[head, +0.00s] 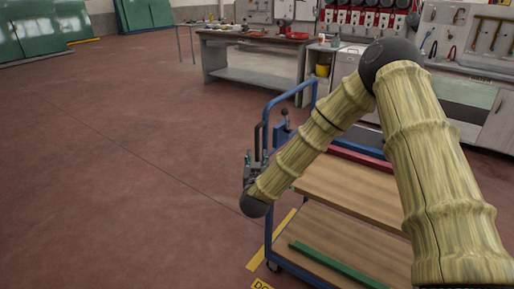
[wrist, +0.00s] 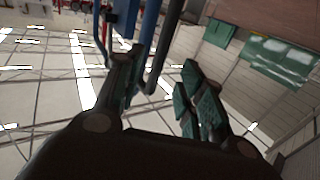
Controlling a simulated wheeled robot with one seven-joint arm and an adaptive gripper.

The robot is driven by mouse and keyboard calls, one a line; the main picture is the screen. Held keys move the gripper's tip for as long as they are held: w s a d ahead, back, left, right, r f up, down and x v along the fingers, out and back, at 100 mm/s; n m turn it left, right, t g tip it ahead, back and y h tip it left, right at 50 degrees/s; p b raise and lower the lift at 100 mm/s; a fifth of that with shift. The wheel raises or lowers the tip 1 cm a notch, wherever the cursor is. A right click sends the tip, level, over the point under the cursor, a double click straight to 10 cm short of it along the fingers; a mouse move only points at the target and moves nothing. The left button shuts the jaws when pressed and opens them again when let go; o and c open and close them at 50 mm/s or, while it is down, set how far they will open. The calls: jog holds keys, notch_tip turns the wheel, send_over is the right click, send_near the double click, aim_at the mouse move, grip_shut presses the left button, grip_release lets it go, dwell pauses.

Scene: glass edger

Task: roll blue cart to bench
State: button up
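The blue cart (head: 348,185) stands at the lower middle of the head view, with a blue tube frame and two wooden shelves. Its upright push handle (head: 290,95) is at its far left end. My gripper (head: 250,165) is beside that handle, partly hidden by my arm. In the wrist view my gripper (wrist: 165,95) has its fingers spread apart. A blue tube (wrist: 148,28) and a dark bar (wrist: 165,48) show between or just beyond the fingers; contact cannot be told. The workbench (head: 255,60) stands beyond the cart, with small items and a red tray on top.
A green bar (head: 335,265) lies on the cart's lower shelf, and a red bar (head: 362,156) is by its upper far edge. Tool boards and cabinets line the back right. Green panels (head: 35,35) stand at far left. The red floor at left is clear.

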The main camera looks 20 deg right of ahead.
aim_at(257, 147)
jog(key=p+x, duration=0.1)
jog(key=x, duration=0.8)
jog(key=shift+w+f, duration=0.1)
jog(key=shift+w, duration=0.1)
grip_shut()
